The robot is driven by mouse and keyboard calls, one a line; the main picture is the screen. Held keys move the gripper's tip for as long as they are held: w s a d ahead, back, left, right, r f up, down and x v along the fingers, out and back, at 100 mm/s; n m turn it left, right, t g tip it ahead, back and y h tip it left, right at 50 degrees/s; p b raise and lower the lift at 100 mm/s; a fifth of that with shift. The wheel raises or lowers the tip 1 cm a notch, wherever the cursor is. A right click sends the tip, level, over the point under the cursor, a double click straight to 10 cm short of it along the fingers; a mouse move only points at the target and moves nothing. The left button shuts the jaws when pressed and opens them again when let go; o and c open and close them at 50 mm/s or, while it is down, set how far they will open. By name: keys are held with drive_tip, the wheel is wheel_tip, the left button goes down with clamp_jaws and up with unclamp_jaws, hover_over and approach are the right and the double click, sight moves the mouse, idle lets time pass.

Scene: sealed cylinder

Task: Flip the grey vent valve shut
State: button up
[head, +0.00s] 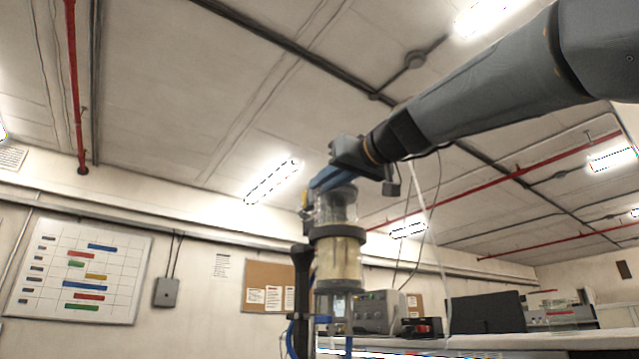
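A clear upright cylinder (340,262) with a dark collar around its middle stands at the lower centre of the head view. The part below the collar looks pale yellow. My gripper (318,186) reaches in from the upper right and is at the top of the cylinder, its blue fingers pointing down and left. The fingers overlap in this view, so I cannot see a gap or whether they touch anything. The grey vent valve cannot be made out; the gripper covers part of the cylinder's top. A small yellowish piece (304,201) shows beside the fingertips.
A dark post (301,285) and blue tubing (291,335) stand left of the cylinder. Behind it, a grey instrument box (378,311) and a small black-and-red item (421,327) sit on a bench (480,342). A dark monitor (486,312) stands farther right.

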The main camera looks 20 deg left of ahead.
sight(313, 193)
drive_tip(key=shift+p+x, duration=0.45)
drive_tip(key=shift+x, duration=1.1)
drive_tip(key=shift+c, duration=0.2)
clamp_jaws()
drive_tip(key=shift+w+f+b, duration=0.1)
drive_tip(key=shift+f+b, duration=0.2)
drive_tip(key=shift+b, duration=0.75)
drive_tip(key=y+b, duration=0.1)
drive_tip(key=b, duration=0.3)
drive_tip(key=shift+f+t, duration=0.15)
drive_tip(key=shift+t, duration=0.25)
drive_tip(key=y+b, duration=0.1)
drive_tip(key=b, duration=0.4)
drive_tip(key=shift+a+t+b, duration=0.1)
drive_tip(key=shift+t+b, duration=0.2)
drive_tip(key=shift+t, duration=0.1)
